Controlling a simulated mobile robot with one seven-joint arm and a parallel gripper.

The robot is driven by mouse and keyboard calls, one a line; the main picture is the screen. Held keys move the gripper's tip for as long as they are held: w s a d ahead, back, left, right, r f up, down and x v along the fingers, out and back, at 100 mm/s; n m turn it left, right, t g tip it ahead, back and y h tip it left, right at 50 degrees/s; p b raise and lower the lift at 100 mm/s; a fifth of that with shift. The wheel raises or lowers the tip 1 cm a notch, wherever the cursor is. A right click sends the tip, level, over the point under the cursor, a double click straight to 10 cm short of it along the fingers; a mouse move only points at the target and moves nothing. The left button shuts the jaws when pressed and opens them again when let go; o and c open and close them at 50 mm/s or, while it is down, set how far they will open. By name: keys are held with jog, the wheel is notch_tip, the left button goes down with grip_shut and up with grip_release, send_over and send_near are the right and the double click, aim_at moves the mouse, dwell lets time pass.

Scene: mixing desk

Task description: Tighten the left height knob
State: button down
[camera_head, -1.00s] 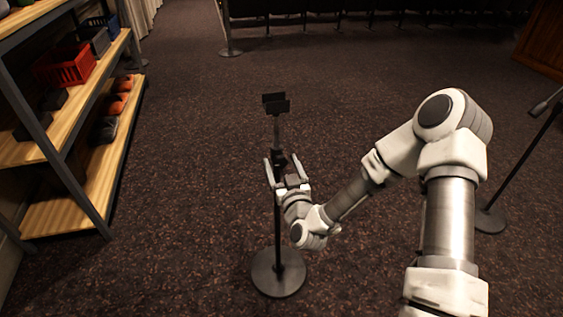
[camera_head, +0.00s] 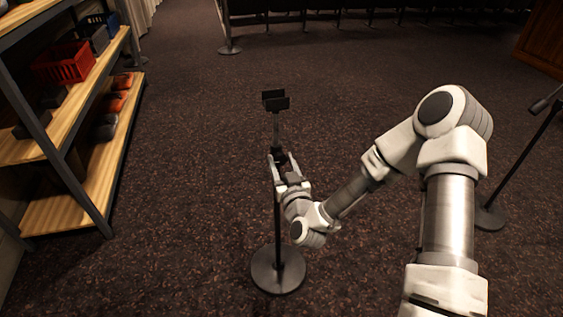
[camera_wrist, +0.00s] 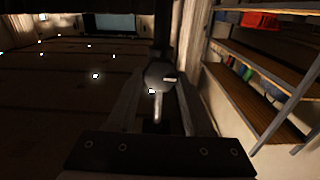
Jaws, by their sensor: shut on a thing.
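A slim black stand (camera_head: 278,222) rises from a round base (camera_head: 277,272) in the middle of the head view. A dark two-plate holder (camera_head: 276,101) tops its lighter upper rod. My gripper (camera_head: 282,160) is at the joint partway up the pole, its fingers pointing up and away. It is shut on the height knob there, which the fingers mostly hide in the head view. In the wrist view the dark rounded collar (camera_wrist: 160,72) and a pale stem (camera_wrist: 158,106) lie between the two fingers. The exact contact is too dark to see.
A shelf unit (camera_head: 72,120) with a red basket (camera_head: 64,63) and several small items stands at the left. Another stand (camera_head: 489,217) is at the right, beyond my arm. The carpet around the middle stand is clear.

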jog(key=m+b, duration=0.1)
jog(key=m, duration=0.3)
jog(key=shift+d, duration=0.1)
jog(key=m, duration=0.5)
jog(key=shift+b, duration=0.35)
jog(key=m, duration=0.4)
jog(key=shift+w+d+f, duration=0.1)
jog(key=shift+m, duration=2.2)
jog(key=shift+c, duration=1.5)
grip_release()
jog(key=shift+f, duration=0.1)
jog(key=shift+s, duration=0.25)
